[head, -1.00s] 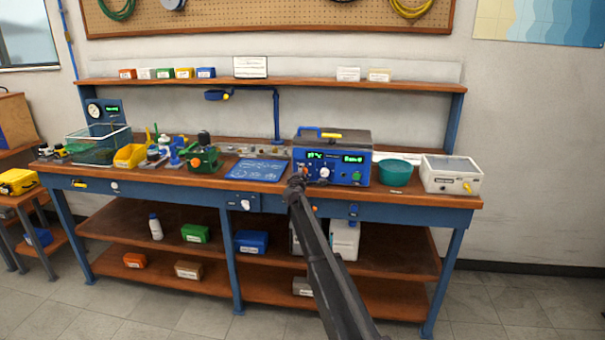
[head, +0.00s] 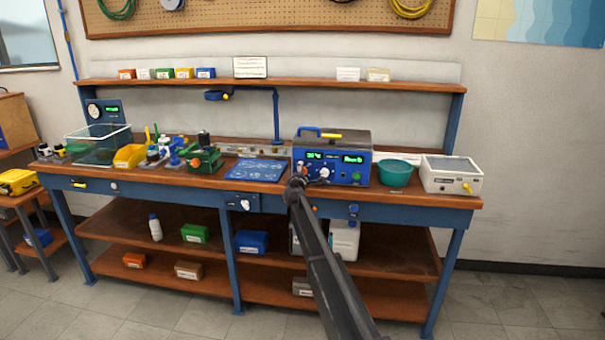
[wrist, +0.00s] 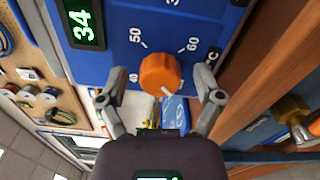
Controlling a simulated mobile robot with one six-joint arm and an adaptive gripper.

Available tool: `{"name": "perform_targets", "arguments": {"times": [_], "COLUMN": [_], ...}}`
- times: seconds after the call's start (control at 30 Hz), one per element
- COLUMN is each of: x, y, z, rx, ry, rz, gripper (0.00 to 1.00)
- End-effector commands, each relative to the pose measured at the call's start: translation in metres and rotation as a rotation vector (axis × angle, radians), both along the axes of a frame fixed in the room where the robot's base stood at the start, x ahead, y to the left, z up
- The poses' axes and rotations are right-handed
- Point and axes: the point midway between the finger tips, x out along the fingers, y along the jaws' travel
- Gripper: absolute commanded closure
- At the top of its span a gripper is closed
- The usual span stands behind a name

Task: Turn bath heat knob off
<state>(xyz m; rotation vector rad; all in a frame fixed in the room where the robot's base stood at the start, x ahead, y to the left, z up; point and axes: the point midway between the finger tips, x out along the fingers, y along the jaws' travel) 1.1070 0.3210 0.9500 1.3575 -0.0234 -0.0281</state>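The bath control unit (head: 333,142) has a blue front with green displays and stands on the bench, right of centre in the head view. In the wrist view its blue panel (wrist: 118,70) shows a green display (wrist: 80,24) reading 34. An orange knob (wrist: 160,73) sits on the panel by printed numbers such as 50 and 60. Its white mark points to the lower right. My gripper (wrist: 158,97) is open, with one finger on each side of the knob and visible gaps. In the head view my gripper (head: 297,184) is before the unit's left front and covers part of it.
A teal bowl (head: 396,174) and a white box (head: 452,176) stand right of the unit. A blue mat (head: 256,170) lies to its left. A clear tub (head: 98,148) and a yellow bin (head: 130,156) stand farther left on the bench.

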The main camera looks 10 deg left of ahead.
Motion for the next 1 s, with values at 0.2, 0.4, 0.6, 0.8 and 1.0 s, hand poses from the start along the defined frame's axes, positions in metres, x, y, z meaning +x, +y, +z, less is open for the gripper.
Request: {"name": "perform_targets", "arguments": {"times": [0.2,0.4,0.6,0.8,1.0], "x": [-0.001,-0.010,-0.032,-0.065,-0.095], "y": [0.000,0.000,-0.001,0.001,0.001], "z": [0.000,0.000,0.000,0.000,0.000], "rx": [0.001,0.001,0.001,0.001,0.001], "ry": [0.000,0.000,0.000,0.000,0.000], "rz": [0.000,0.000,0.000,0.000,0.000], "gripper": [0.15,0.15,0.15,0.15,0.15]}}
